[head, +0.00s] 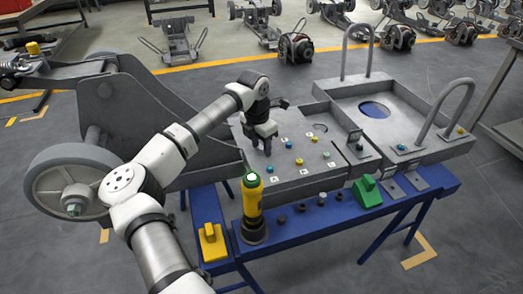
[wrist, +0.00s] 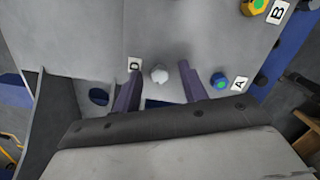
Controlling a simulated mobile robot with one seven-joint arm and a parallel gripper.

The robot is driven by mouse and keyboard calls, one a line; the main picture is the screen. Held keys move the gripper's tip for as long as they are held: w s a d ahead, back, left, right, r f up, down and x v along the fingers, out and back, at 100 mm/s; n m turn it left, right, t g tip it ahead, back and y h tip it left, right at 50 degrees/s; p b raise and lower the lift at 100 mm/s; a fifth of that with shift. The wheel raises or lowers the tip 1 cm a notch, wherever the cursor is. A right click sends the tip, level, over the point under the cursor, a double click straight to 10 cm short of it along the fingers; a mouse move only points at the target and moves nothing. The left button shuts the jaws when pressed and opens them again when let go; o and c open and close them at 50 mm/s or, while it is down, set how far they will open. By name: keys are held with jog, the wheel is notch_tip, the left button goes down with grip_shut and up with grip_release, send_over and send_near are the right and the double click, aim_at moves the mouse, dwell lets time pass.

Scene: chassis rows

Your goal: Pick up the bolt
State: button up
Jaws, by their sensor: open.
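A pale grey-white bolt head (wrist: 159,75) shows in the wrist view on the grey plate, between the tips of my gripper (wrist: 160,80). The fingers stand apart on either side of it, and I cannot tell whether they touch it. A label D lies just left of it. A blue bolt with a green centre (wrist: 219,80) is right of the right finger, beside label A. A yellow bolt with a green centre (wrist: 255,6) is at the top right, by label B. In the head view my gripper (head: 268,150) points down at the plate's left part and hides the pale bolt.
The plate (head: 305,182) sits on a blue bench (head: 300,228). Several coloured bolts stand right of my gripper. A yellow and black tool (head: 252,205), a yellow block (head: 212,243) and a green block (head: 367,192) stand along the front. A tray with raised handles (head: 415,135) is at right.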

grip_shut()
jog(key=shift+r, duration=0.15)
